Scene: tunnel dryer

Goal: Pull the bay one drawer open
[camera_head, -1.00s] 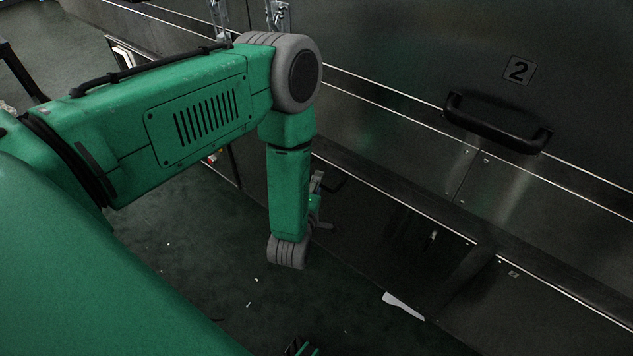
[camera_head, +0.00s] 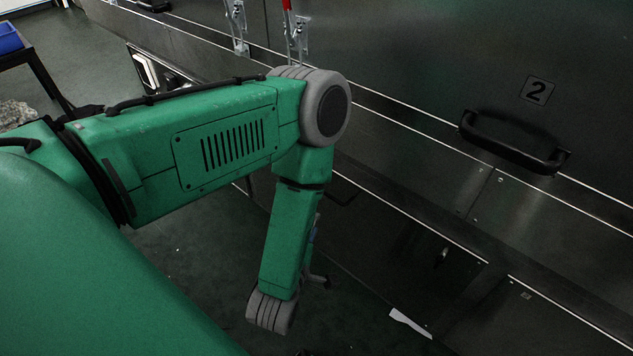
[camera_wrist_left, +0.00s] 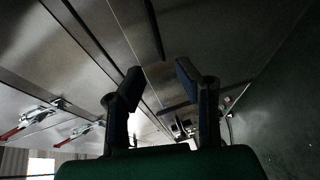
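No label for bay one shows in the head view; much of the lower front there is behind my green left arm. A thin dark handle (camera_head: 343,194) sticks out from the lower steel front, just right of my arm. My left gripper (camera_wrist_left: 158,70) is open in the left wrist view, with two dark fingers apart and nothing seen between their tips. Dark bars cross the steel front beyond it; I cannot tell which is a drawer handle. In the head view the gripper is mostly hidden behind the forearm, below that handle. My right gripper is not in view.
A black handle (camera_head: 515,143) sits on the upper panel under a plate marked 2 (camera_head: 537,91). Toggle clamps (camera_head: 296,35) stand at the top, with red levers. A white scrap (camera_head: 410,323) lies low by the front. A blue bin (camera_head: 10,38) stands far left.

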